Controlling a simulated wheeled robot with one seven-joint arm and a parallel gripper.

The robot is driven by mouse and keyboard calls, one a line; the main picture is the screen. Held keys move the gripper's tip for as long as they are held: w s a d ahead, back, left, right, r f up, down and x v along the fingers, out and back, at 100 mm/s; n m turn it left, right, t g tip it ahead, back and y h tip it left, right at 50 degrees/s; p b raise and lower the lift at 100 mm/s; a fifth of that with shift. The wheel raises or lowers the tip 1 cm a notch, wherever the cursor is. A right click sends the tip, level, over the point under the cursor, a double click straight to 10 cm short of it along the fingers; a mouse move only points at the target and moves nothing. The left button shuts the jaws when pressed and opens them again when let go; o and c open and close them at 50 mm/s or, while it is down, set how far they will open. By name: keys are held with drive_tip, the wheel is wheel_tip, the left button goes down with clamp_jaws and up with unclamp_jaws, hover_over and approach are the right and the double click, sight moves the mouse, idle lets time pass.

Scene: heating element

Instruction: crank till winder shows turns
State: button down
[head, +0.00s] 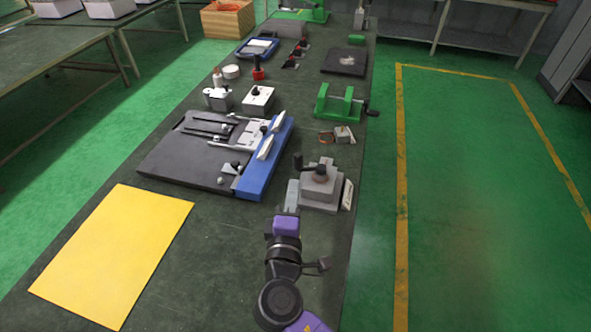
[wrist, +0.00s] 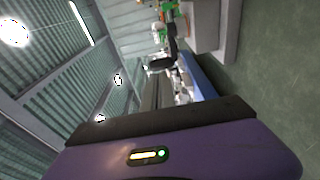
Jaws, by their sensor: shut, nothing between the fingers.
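A grey stepped block with a dark crank on top, which looks like the winder (head: 322,192), stands near the right edge of the bench. Its crank knob (head: 298,161) points up at the left of the block. A white plate sits at its right side; any turn count is too small to read. My gripper (head: 292,190) is shut and empty, low at the left side of the block; I cannot tell whether it touches. In the wrist view the black crank (wrist: 169,45) shows ahead, with the grey block (wrist: 213,28) beside it.
A black board with a blue edge (head: 262,170) lies to the left. A yellow sheet (head: 115,255) lies at the front left. Behind the block are a small part with copper-coloured wire (head: 338,135) and a green fixture with a handle (head: 338,103). The bench's right edge is close.

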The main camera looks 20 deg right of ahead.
sight(297, 165)
drive_tip(key=shift+p+x, duration=0.55)
drive_tip(key=shift+x, duration=2.2)
drive_tip(key=shift+f, duration=0.1)
